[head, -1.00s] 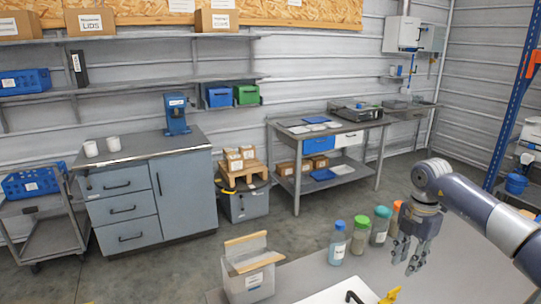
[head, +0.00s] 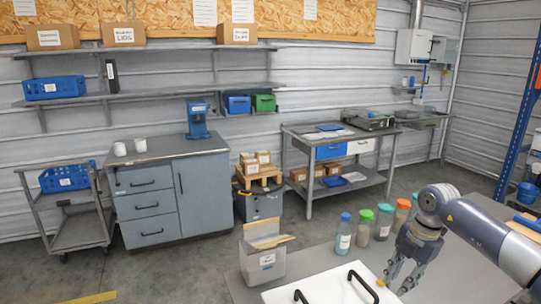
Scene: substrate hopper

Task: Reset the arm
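My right gripper (head: 401,275) is at the lower right, pointing down over the grey table (head: 470,262). Its fingers are apart and nothing shows between them. My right arm reaches in from the right edge, bent at the wrist. Several bottles stand behind and left of the gripper: one with a blue cap (head: 344,236), one with a green cap (head: 384,222) and one with an orange cap (head: 402,214). A small yellow thing shows beside the fingertips; I cannot tell what it is. My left gripper is out of the picture.
A white tray with black handles (head: 322,289) lies in front. Beyond are a grey cabinet (head: 170,195), a cart (head: 75,232) and a workbench (head: 340,140). Open floor lies between.

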